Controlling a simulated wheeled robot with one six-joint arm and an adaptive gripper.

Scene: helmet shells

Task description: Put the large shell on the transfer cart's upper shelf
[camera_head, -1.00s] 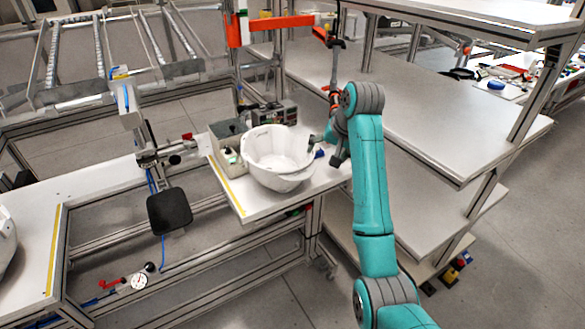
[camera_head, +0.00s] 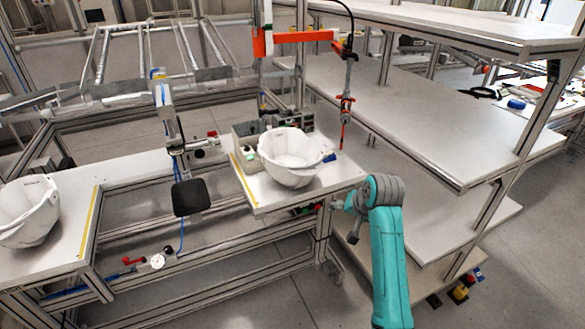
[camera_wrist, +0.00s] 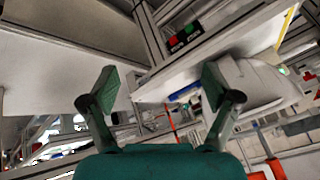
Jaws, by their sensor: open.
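A white helmet shell (camera_head: 292,172) sits open side up on the small work table at the centre. It also shows behind the right finger in the wrist view (camera_wrist: 262,85). A second white shell (camera_head: 30,228) rests on the left bench, partly cut by the picture edge. I cannot tell surely which is larger. My gripper (camera_wrist: 160,88) is open, with nothing between its fingers. In the head view it is small and partly hidden by my arm, right of the work table's front corner, apart from the shell. The white shelved unit (camera_head: 420,120) at right may be the transfer cart.
Grey boxes (camera_head: 247,143) stand behind the centre shell. A red and black hanging tool (camera_head: 346,105) is near the table's back right corner. A black pad (camera_head: 191,198) juts out between the benches. The unit's shelves look bare.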

